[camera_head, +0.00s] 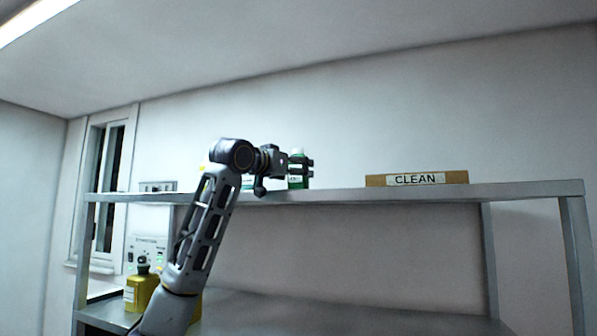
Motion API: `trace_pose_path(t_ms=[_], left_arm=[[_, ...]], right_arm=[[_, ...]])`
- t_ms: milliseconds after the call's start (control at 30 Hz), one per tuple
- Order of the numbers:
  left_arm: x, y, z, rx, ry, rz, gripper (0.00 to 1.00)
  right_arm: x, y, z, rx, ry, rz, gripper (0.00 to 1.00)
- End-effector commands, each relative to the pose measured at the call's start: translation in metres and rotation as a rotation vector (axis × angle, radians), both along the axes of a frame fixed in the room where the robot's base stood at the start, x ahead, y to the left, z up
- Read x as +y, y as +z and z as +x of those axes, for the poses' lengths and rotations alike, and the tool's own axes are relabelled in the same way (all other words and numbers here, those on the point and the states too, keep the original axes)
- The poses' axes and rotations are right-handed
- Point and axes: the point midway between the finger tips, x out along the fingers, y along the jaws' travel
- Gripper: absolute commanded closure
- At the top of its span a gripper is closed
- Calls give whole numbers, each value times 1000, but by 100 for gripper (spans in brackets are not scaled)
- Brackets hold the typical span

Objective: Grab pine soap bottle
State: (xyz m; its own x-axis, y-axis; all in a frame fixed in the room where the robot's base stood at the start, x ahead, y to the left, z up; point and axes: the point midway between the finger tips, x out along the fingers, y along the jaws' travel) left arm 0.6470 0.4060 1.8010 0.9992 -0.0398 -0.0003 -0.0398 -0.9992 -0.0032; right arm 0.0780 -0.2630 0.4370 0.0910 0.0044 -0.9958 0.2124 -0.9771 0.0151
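A green bottle with a white top and a pale label (296,181) stands upright on the top shelf, left of the "CLEAN" sign; I take it as the pine soap bottle. My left gripper (305,168) reaches it from the left at the height of its upper body. Its dark fingers overlap the bottle in the picture and hide part of it. I cannot tell whether they are pressed on it. My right gripper is not in view.
The metal shelf's top board (340,197) runs across the view. A cardboard "CLEAN" sign (460,178) sits to the right, with bare shelf beyond. Another green-and-white item (248,181) is partly behind my arm. A yellow bottle (140,292) stands on the lower shelf.

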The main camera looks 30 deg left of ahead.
Motion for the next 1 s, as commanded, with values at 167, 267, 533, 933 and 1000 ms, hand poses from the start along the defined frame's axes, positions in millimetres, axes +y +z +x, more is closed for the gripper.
trace_pose_path(t_ms=[167,267,533,933,1000], left_arm=[[0,-1,1,0,0,0,21],[0,-1,1,0,0,0,21],[0,-1,1,0,0,0,27],[0,-1,1,0,0,0,78],[0,0,1,-2,0,0,78]], right_arm=[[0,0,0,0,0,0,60],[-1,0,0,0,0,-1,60],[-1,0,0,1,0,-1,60],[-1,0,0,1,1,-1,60],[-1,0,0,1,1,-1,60]])
